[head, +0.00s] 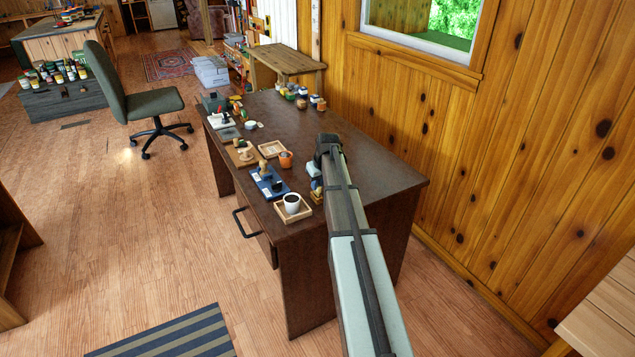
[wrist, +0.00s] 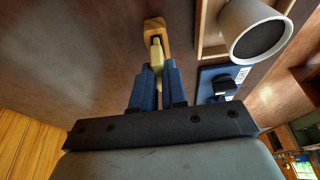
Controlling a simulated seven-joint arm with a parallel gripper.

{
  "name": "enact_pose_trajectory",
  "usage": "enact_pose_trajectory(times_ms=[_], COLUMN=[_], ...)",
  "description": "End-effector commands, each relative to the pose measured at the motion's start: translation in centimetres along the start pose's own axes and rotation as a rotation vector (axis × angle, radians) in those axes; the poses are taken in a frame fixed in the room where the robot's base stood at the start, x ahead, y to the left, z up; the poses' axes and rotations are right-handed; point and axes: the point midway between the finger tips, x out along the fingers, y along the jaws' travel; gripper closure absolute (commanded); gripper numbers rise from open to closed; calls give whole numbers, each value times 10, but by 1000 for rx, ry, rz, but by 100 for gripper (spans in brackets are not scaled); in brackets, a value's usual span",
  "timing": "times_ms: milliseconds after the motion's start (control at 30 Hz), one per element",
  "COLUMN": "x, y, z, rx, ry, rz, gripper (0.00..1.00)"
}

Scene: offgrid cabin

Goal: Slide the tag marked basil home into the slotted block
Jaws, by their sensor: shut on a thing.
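My gripper (wrist: 156,72) has dark blue fingers and is shut on a pale yellow tag (wrist: 156,52) in the wrist view. No lettering on the tag can be read. The tag's far end meets or overlaps the dark slot of a small orange-brown wooden block (wrist: 154,25) straight ahead of the fingers. I cannot tell whether the tag's end is inside the slot or just over it. In the head view my arm reaches over the dark desk, and the block and tag cannot be made out clearly there.
A white cup with dark contents (head: 292,203) stands in a wooden tray (head: 304,213), close right of the block in the wrist view (wrist: 252,28). A blue mat (head: 279,193) with small items lies beside it. The desk's near right top (head: 385,180) is bare.

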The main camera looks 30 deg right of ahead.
Motion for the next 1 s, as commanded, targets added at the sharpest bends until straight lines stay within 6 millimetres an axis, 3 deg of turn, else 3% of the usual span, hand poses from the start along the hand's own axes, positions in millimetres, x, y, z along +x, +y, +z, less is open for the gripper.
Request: enact_pose_trajectory(times_ms=[1000], x=[19], y=[0], z=[6], rx=[0], ry=[1], rz=[0], gripper=[100])
